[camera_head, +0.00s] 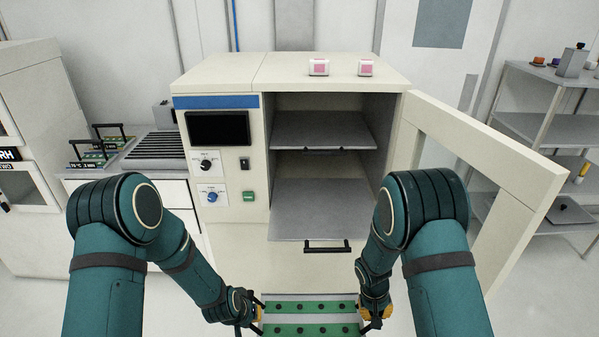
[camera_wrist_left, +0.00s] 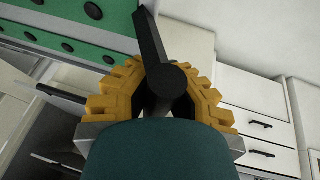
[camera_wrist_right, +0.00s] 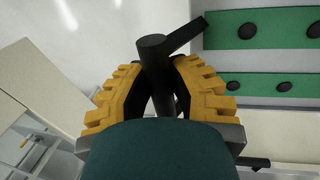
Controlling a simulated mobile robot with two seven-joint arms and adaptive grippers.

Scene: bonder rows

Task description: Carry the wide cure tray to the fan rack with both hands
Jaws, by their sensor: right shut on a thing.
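The wide cure tray (camera_head: 310,322) is at the bottom of the head view, a pale tray carrying green strips with black round parts. Its near part is cut off by the frame. My left gripper (camera_head: 256,312) is at its left end and shut around a black bar handle, seen close in the left wrist view (camera_wrist_left: 165,80). My right gripper (camera_head: 376,313) is at its right end, shut on the other black handle, seen in the right wrist view (camera_wrist_right: 160,75). The tray hangs between both hands, in front of the oven. I cannot tell for certain which unit is the fan rack.
The cream oven (camera_head: 235,235) stands ahead with its chamber open and grey shelves inside. Its door (camera_head: 490,150) swings out to the right. A left bench has a slatted dark unit (camera_head: 158,147) and small handled trays (camera_head: 95,155). Metal shelving (camera_head: 545,130) stands at right.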

